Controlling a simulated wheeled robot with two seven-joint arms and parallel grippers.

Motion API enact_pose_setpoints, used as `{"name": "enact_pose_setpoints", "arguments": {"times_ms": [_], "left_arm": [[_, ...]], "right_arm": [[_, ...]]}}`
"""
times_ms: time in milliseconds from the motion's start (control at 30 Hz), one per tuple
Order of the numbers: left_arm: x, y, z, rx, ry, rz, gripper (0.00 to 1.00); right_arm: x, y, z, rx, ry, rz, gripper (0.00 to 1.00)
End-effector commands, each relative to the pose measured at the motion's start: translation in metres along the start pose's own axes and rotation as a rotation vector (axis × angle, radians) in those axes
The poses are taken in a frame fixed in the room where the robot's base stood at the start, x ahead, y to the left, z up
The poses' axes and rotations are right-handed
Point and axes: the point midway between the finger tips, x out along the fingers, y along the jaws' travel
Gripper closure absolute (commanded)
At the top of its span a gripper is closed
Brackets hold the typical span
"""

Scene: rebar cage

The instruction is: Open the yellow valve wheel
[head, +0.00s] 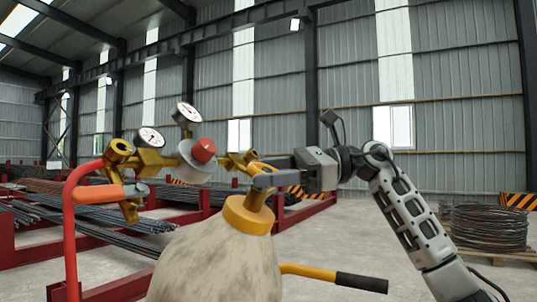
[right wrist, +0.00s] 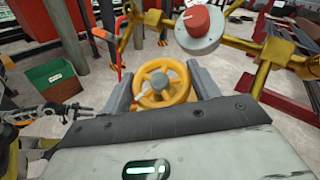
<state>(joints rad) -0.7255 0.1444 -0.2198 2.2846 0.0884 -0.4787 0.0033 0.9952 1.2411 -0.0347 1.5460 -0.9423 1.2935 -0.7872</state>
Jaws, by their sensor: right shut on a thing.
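The yellow valve wheel (right wrist: 178,95) shows in the right wrist view, between the two grey fingers of my right gripper (right wrist: 163,86). The fingers sit at opposite sides of its rim, and my right gripper is shut on it. In the head view, my right gripper (head: 261,171) reaches in from the right at the brass valve on top of the pale gas cylinder (head: 218,262). The wheel is mostly hidden by the fingers there. My left gripper is not in view.
A regulator with a red knob (head: 203,150) and two gauges (head: 187,112) stands left of my right gripper. A red cart handle (head: 70,225) and torch with an orange grip (head: 98,194) are farther left. A black-gripped yellow bar (head: 361,283) lies low right. Rebar racks stand behind.

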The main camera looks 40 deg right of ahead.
Motion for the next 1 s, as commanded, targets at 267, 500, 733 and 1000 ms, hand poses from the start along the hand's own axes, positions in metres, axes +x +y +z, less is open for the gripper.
{"name": "enact_pose_setpoints", "arguments": {"times_ms": [267,500,733,1000], "left_arm": [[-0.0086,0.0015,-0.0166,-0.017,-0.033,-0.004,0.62],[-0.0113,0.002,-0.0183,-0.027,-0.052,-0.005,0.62],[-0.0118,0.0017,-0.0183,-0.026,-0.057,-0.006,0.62],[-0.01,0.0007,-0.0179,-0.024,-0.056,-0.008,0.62]], "right_arm": [[-0.0003,-0.0029,0.0055,-0.078,-0.001,0.165,0.62],[-0.0003,-0.0022,0.0029,-0.119,0.0,0.24,0.62],[0.0,-0.0015,0.0006,-0.133,0.002,0.264,0.62],[0.0001,-0.0012,0.0001,-0.134,0.002,0.266,0.62]]}}
